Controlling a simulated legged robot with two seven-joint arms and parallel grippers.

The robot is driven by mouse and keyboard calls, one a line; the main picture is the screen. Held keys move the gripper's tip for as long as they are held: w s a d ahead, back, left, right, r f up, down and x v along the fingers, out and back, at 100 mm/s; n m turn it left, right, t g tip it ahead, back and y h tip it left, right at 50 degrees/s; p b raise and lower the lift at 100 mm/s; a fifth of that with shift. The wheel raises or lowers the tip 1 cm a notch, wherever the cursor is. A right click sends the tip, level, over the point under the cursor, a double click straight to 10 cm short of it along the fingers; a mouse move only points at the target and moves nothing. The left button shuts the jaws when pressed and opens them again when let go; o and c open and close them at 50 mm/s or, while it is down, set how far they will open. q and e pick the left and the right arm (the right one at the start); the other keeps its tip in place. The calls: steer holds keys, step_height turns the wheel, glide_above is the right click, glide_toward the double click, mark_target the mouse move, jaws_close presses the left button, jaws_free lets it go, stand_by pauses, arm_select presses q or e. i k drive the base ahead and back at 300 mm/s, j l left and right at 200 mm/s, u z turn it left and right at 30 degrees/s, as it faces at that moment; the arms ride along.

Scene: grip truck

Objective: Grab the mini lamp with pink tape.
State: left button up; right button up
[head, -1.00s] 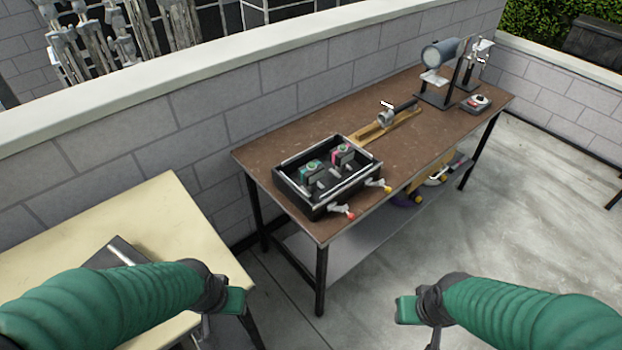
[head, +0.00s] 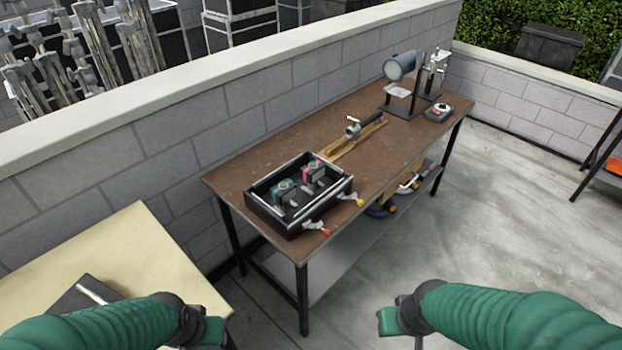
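Two mini lamps sit in a black open crate (head: 263,218) on the near end of the brown table. One mini lamp has pink tape (head: 313,172) and is on the right inside the crate. The other mini lamp has teal tape (head: 287,190) and is on the left. My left gripper (head: 212,328) is at the lower left, near the cream table's edge. My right gripper (head: 388,322) is at the lower middle, over the floor. Both are well apart from the crate. Their fingers are too hidden to tell open from shut.
The brown table (head: 240,165) stands against a block wall (head: 150,175). It also holds a wooden board with a clamp (head: 352,140), a cylindrical lamp on a stand (head: 400,66) and a small grey device (head: 438,112). A cream table (head: 140,250) is at left. The floor at right is clear.

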mark_target(312, 176)
steer(key=i+u, duration=0.1)
steer(key=u, duration=0.9)
steer(key=i+l+u, duration=0.15)
steer(key=l+u, duration=0.3)
steer(key=l, duration=0.3)
steer(key=l+u, duration=0.4)
steer(key=l, duration=0.3)
steer(key=l+u, duration=0.45)
steer(key=l, duration=0.35)
steer(key=k+l, duration=0.1)
steer(key=l, duration=1.2)
steer(key=k, duration=0.05)
